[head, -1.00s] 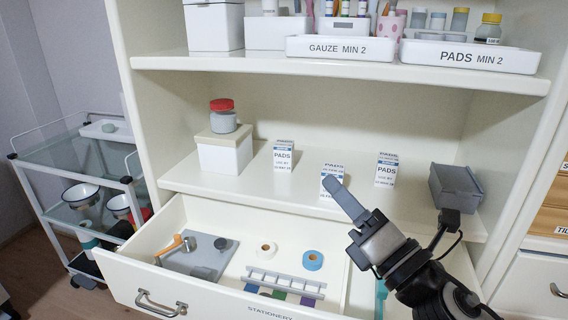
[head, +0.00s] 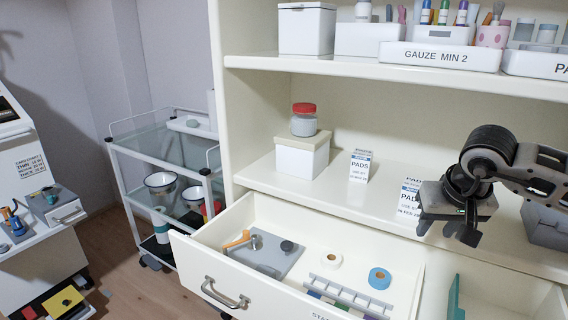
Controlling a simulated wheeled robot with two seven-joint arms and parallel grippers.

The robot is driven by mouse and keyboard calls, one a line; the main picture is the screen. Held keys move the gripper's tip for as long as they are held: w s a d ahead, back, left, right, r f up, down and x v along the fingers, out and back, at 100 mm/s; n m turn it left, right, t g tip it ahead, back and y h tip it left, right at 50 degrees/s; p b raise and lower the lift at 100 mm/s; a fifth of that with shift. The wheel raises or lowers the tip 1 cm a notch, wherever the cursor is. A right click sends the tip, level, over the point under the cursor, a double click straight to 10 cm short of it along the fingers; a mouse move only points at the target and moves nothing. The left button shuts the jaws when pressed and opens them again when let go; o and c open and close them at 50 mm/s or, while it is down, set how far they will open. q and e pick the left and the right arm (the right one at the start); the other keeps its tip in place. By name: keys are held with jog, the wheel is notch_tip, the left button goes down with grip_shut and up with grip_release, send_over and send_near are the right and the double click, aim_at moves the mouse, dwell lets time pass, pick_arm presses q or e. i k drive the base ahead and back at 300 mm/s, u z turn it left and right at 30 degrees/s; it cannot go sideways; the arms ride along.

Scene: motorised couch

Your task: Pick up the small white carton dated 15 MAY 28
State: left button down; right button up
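A small white PADS carton (head: 360,166) stands upright on the middle shelf, right of a white box. A second PADS carton (head: 408,197) stands further right, partly hidden behind my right gripper. The dates on both are too small to read for certain. My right gripper (head: 447,228) is over the shelf's front, just right of the second carton in the picture. It points downward, and whether its fingers are open or touch anything cannot be made out. A third carton does not show now. My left gripper is out of view.
The open drawer (head: 214,251) below holds tape rolls, a grey tray and coloured pieces. A lidded white box (head: 302,158) with a red-capped jar (head: 304,120) stands left on the shelf. A grey container (head: 545,222) is behind my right arm. A glass trolley (head: 160,150) stands left.

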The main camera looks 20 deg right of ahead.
aim_at(361, 159)
jog(key=u, duration=1.05)
jog(key=i, duration=1.1)
jog(key=z, duration=1.55)
jog(key=i, duration=0.5)
jog(key=z, duration=0.1)
